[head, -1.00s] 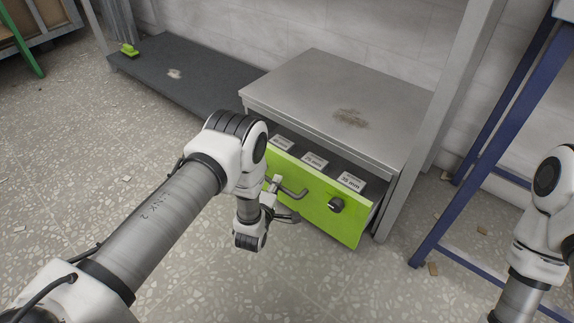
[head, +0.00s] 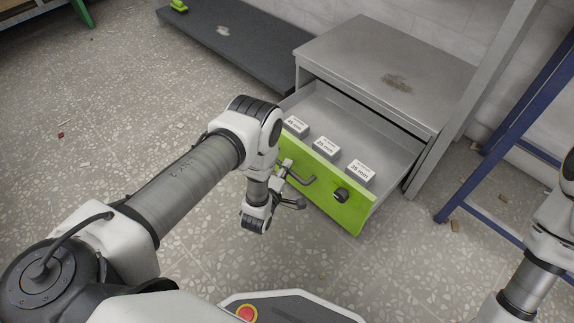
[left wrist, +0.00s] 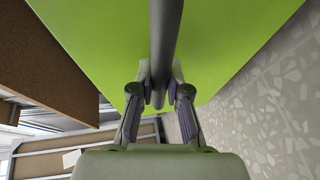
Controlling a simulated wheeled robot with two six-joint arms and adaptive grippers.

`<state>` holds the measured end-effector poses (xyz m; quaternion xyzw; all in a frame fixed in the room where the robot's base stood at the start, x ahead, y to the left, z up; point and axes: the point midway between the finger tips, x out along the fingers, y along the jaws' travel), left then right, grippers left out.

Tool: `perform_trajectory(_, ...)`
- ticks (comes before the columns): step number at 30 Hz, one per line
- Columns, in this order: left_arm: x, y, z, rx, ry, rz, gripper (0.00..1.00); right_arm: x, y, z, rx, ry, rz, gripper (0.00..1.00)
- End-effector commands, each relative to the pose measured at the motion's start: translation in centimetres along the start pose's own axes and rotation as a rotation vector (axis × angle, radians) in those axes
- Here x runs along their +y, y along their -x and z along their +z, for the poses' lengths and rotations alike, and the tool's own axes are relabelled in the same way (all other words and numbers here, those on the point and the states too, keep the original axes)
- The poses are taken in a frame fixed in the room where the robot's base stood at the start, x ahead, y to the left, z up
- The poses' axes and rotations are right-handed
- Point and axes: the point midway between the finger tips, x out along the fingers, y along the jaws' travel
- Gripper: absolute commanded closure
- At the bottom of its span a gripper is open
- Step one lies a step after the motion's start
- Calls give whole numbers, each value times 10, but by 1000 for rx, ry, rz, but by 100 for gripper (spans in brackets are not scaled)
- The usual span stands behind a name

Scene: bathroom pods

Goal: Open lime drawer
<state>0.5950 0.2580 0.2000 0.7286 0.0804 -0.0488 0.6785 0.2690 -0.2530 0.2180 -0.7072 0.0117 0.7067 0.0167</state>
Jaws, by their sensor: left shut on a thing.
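The lime drawer (head: 325,196) is pulled well out of a grey metal cabinet (head: 390,62), its inside showing. Its front carries a dark bar handle (head: 303,180) and a round dark knob or lock (head: 341,195) to the right. My left gripper (head: 288,186) is at the handle. In the left wrist view the gripper (left wrist: 160,95) has its fingers closed on both sides of the handle bar (left wrist: 164,40), in front of the lime face (left wrist: 230,40). My right gripper is out of view; only part of that arm shows at the right edge.
A dark low platform (head: 235,45) with a lime object (head: 178,5) lies at the back left. A blue metal frame (head: 515,110) stands at the right. The speckled floor is mostly clear.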

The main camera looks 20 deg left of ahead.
Motion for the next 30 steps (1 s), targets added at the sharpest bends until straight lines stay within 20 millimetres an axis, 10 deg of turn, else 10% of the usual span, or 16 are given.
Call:
perform_trajectory(8,0,0,0,-1,0,0,100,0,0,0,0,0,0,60)
perform_trajectory(12,0,0,0,-1,0,0,59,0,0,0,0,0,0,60)
perform_trajectory(23,-1,6,0,-1,0,-2,59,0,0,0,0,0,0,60)
perform_trajectory(30,-2,59,1,-2,0,-7,59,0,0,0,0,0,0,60)
